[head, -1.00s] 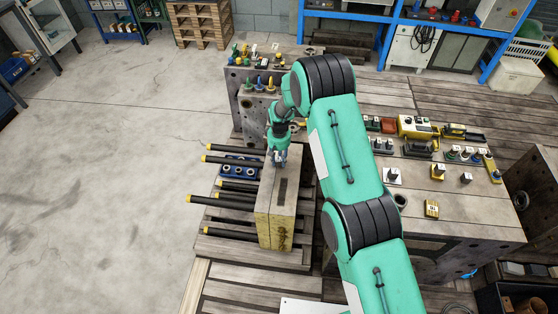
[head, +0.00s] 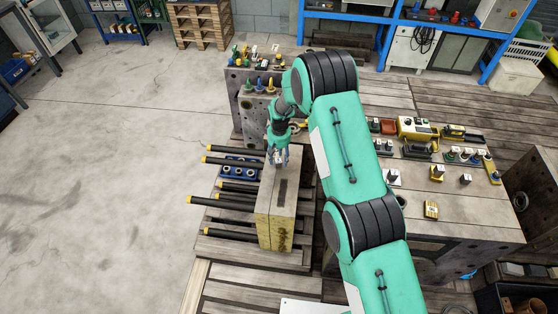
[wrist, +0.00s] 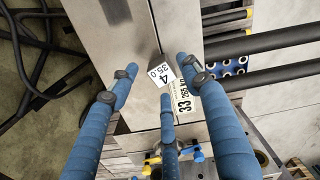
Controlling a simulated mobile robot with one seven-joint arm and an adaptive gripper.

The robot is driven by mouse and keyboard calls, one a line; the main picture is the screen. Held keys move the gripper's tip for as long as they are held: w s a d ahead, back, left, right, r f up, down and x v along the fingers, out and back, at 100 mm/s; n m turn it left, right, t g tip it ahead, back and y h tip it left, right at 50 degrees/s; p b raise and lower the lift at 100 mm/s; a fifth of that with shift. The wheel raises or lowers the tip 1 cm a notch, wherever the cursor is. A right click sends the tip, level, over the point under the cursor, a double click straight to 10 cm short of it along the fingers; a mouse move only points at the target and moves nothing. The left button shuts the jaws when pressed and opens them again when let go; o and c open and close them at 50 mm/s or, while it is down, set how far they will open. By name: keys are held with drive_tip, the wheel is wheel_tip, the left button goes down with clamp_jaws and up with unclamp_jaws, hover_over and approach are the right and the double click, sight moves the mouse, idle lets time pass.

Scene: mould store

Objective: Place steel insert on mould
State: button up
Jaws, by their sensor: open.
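The mould (head: 275,222) is a long block with a pale top, a dark slot and a yellowish front side. It stands on a wooden pallet left of my arm. My gripper (wrist: 158,76) has blue fingers spread open around the tag. In the head view my gripper (head: 277,156) is over the mould's far end.
Dark rods with yellow ends (head: 225,202) stick out left of the mould, with a blue holed block (head: 240,168) among them. A taller block (head: 258,110) with coloured items stands behind. A bench (head: 460,210) at right holds several tagged parts. Open floor lies at left.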

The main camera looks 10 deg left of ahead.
sight(279, 161)
wheel_tip(279, 161, up, 10)
drive_tip(key=p, duration=0.2)
drive_tip(key=shift+f, duration=0.1)
idle(0.8)
